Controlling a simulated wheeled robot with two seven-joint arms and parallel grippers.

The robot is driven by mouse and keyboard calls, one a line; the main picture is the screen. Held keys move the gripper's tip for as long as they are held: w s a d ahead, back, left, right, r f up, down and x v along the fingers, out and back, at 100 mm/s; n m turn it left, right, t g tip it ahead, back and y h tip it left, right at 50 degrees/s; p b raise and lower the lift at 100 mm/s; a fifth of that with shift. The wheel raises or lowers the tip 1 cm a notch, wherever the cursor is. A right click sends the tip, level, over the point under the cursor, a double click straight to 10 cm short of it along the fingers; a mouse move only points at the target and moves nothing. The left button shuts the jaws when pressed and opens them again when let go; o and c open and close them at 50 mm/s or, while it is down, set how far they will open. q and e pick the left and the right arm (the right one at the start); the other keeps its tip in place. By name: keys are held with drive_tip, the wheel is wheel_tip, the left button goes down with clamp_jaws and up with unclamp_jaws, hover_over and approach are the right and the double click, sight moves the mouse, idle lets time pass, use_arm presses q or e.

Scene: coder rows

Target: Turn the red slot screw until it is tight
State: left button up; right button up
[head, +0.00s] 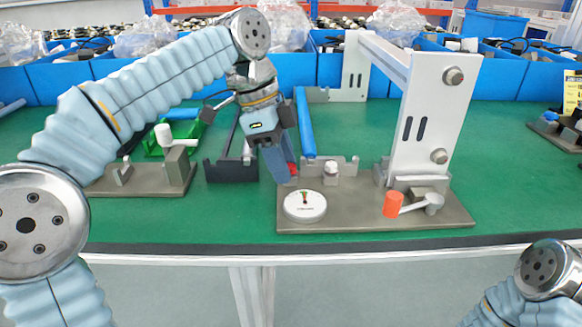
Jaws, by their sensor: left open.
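My left gripper (283,172) points down at the back left of a grey fixture plate (350,222). It is open, and nothing shows held in it. A small red part (293,169) shows right beside its fingertips, partly hidden by them. This may be the red slot screw; its slot cannot be made out, and whether the fingers touch it cannot be told. A round white dial gauge (305,206) lies on the plate just in front. My right arm shows only at the lower right corner; its gripper is out of view.
A tall white frame (428,120) stands on the plate's right side. An orange-ended lever (391,204) lies before it. Another fixture (140,180) is at left. Blue bins (345,68) line the back.

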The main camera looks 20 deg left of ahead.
use_arm(q)
drive_tip(key=n, duration=0.2)
drive_tip(key=n+t, duration=0.1)
drive_tip(key=n, duration=0.1)
drive_tip(key=shift+s+d, duration=0.15)
drive_tip(key=shift+s, duration=0.15)
drive_tip(key=shift+d+n+t+y, duration=0.15)
drive_tip(key=shift+n+t+y, duration=0.15)
drive_tip(key=shift+n, duration=0.5)
drive_tip(key=n, duration=0.3)
drive_tip(key=shift+d+r+t+y+p, duration=0.1)
drive_tip(key=shift+d+t+y+p, duration=0.2)
drive_tip(key=shift+t, duration=0.1)
drive_tip(key=n, duration=0.3)
drive_tip(key=shift+s+d+n+t+y+p, duration=0.1)
drive_tip(key=shift+d+n+t+y+p, duration=0.05)
drive_tip(key=shift+n+t+y+p, duration=0.2)
drive_tip(key=shift+d+n+y, duration=0.1)
drive_tip(key=shift+n+y, duration=0.25)
drive_tip(key=shift+n, duration=0.7)
drive_tip(key=shift+a, duration=0.4)
drive_tip(key=shift+c, duration=0.3)
